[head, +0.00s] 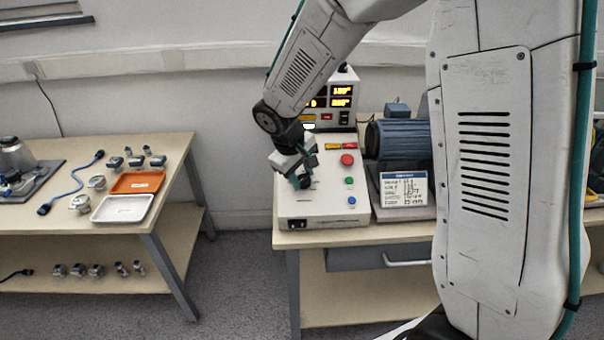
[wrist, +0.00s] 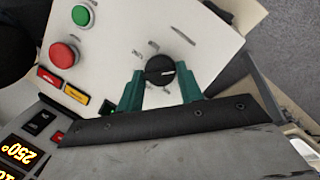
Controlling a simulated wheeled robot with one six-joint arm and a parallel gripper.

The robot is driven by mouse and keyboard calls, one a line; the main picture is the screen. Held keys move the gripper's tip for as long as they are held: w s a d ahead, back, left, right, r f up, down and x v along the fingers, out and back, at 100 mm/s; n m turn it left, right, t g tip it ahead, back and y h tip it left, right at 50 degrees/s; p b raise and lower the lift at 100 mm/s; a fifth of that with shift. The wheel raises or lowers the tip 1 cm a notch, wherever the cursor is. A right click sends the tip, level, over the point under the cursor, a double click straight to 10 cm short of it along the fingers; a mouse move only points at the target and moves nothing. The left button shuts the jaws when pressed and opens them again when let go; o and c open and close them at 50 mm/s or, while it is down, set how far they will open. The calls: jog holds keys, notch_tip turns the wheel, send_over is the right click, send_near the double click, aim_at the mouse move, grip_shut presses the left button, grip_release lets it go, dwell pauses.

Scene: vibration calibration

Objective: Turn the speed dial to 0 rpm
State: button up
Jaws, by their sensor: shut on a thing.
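The speed dial (wrist: 160,70) is a round black knob with a pale pointer line, on the white control panel (wrist: 205,35). My gripper (wrist: 160,80) has its two green fingers on either side of the dial and is shut on it. The pointer line points to the right in the wrist view. Dark marks lie on the panel around the dial, too small to read. In the head view my gripper (head: 302,178) is down at the left part of the control box (head: 322,210), and mostly hides the dial.
Red (head: 347,160), green (head: 349,180) and blue (head: 351,200) buttons sit right of my gripper. A display unit (head: 340,98) stands behind, and a blue motor (head: 400,138) with a label card (head: 404,189) at right. A left table (head: 165,205) holds trays and sensors.

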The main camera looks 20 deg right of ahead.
jog(key=o, duration=1)
jog(key=shift+r, duration=0.1)
jog(key=v, duration=0.7)
jog(key=shift+s+a+r, duration=0.1)
jog(key=shift+a+r, duration=0.05)
jog(key=shift+r, duration=0.15)
jog(key=shift+s, duration=0.1)
